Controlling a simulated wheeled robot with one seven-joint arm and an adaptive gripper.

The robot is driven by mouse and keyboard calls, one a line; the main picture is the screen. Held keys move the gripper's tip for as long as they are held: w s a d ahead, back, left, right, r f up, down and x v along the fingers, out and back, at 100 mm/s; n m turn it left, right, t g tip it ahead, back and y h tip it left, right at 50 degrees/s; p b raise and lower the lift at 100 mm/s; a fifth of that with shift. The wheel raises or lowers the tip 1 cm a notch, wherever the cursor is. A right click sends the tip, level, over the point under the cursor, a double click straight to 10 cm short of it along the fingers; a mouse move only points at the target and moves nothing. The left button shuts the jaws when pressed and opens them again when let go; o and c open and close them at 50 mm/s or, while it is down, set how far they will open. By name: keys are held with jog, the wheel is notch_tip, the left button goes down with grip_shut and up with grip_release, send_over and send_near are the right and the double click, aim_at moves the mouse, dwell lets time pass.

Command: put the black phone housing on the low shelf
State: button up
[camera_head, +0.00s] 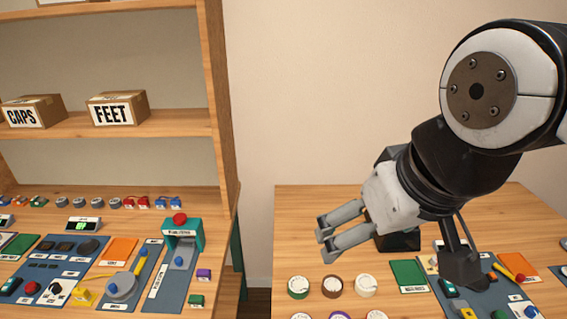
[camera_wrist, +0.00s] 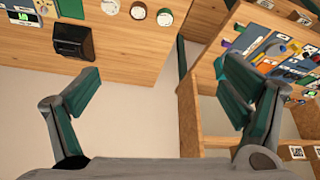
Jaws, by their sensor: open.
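A black, boxy object (camera_head: 402,241), which looks like the phone housing, stands on the right-hand table, partly hidden behind my gripper. In the wrist view it (camera_wrist: 73,40) sits near the table's edge at upper left. My gripper (camera_head: 325,238) is open and empty, in the air over the left part of that table.
The left bench (camera_head: 215,225) holds trays, a teal press (camera_head: 183,235) and small parts. Boxes marked CAPS (camera_head: 22,116) and FEET (camera_head: 110,110) stand on the shelf above. A gap separates the benches.

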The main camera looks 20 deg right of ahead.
jog(key=n+g+h+b, duration=1.1)
jog(key=h, duration=0.2)
send_near(397, 242)
jog(key=s+a+r, duration=0.1)
jog(key=a+r, duration=0.2)
jog(key=r, duration=0.2)
jog(key=w+f+n+t+h+b, duration=0.1)
jog(key=w+f+n+h, duration=0.1)
jog(key=w+n+h, duration=0.25)
jog(key=x, duration=0.5)
jog(key=w+x, duration=0.1)
jog(key=x, duration=0.2)
jog(key=shift+d+p, duration=0.15)
jog(key=shift+p, duration=0.15)
jog(key=shift+m, duration=0.25)
jog(key=shift+f+x, duration=0.2)
jog(key=shift+x, duration=1.4)
jog(key=shift+f+x, duration=0.2)
jog(key=shift+x, duration=1.45)
grip_shut()
